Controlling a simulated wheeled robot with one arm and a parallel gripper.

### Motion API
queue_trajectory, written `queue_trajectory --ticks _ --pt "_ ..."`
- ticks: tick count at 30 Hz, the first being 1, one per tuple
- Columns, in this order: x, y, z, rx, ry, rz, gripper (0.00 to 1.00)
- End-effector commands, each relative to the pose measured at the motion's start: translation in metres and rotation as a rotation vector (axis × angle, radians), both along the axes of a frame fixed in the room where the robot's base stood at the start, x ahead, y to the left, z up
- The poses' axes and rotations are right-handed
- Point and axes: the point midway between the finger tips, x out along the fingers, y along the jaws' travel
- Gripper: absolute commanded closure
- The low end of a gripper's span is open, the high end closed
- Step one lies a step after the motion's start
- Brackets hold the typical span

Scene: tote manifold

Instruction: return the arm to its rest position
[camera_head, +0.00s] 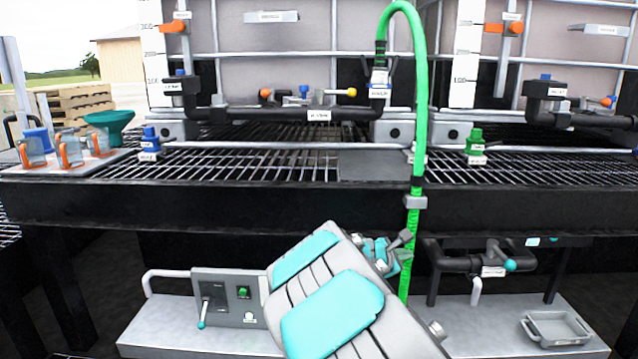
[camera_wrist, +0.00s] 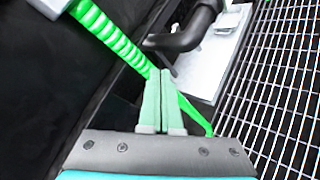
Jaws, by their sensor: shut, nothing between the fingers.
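My arm reaches up from the bottom middle of the head view, its pale and turquoise links in the foreground. My gripper (camera_head: 392,256) is at its far end, below the front edge of the grating and close to the green hose (camera_head: 419,120). In the wrist view my gripper (camera_wrist: 161,78) has its two pale green fingers together, with nothing between them. The ribbed green hose (camera_wrist: 112,36) runs diagonally past the fingertips there. I cannot tell whether it touches them. Part of the hose is hidden behind the fingers.
A black beam (camera_head: 200,205) fronts the grated deck (camera_head: 265,165). Below stand a control box (camera_head: 228,297), a black pipe with a valve (camera_head: 465,262) and a grey tray (camera_head: 556,328). Jugs (camera_head: 70,148) and a green funnel (camera_head: 108,122) are at upper left.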

Motion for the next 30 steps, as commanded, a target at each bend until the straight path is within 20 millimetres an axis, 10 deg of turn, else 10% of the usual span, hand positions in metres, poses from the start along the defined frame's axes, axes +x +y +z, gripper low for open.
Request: queue_trajectory --ticks 6,13,24,30 --pt "-0.117 -0.083 0.040 0.278 -0.148 -0.420 1.00" --pt "-0.249 -0.104 0.031 0.587 -0.225 -0.830 1.00" --pt "-0.432 -0.009 -0.007 1.045 -0.110 -1.372 1.00" --pt "-0.489 0.047 -0.012 1.167 0.009 -1.526 1.00"
